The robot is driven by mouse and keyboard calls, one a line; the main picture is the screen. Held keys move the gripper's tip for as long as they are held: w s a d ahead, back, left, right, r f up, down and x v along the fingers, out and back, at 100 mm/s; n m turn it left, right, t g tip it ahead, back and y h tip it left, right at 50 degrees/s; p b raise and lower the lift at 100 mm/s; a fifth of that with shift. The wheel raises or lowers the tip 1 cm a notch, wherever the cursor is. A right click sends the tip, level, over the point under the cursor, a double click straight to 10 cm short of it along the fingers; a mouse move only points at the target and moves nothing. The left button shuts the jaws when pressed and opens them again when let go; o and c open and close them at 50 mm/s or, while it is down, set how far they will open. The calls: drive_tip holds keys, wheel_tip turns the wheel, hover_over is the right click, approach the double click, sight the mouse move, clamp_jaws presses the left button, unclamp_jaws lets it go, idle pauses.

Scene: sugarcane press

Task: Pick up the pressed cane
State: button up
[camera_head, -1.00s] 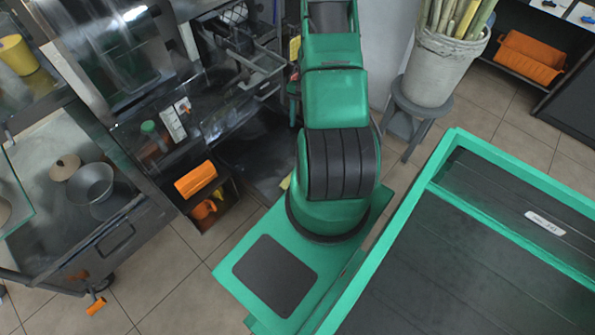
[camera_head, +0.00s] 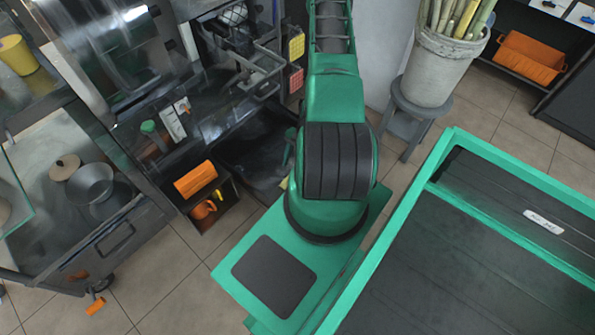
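No pressed cane can be made out in the head view. The steel press machine (camera_head: 125,60) stands at the upper left, with a wire-frame chute or rack (camera_head: 258,75) on its right side. My green arm reaches up and away through the middle of the picture, past the right side of the press. Its far end runs out of the top edge, so my gripper is not visible. Whole cane stalks (camera_head: 452,18) stand upright in a grey bucket (camera_head: 443,68) at the upper right.
The bucket rests on a grey stool (camera_head: 398,125). An orange bin (camera_head: 530,58) sits on a dark shelf at the upper right. A steel counter with a pot (camera_head: 90,185) is at the left. An orange roll-like item (camera_head: 195,179) lies near the press.

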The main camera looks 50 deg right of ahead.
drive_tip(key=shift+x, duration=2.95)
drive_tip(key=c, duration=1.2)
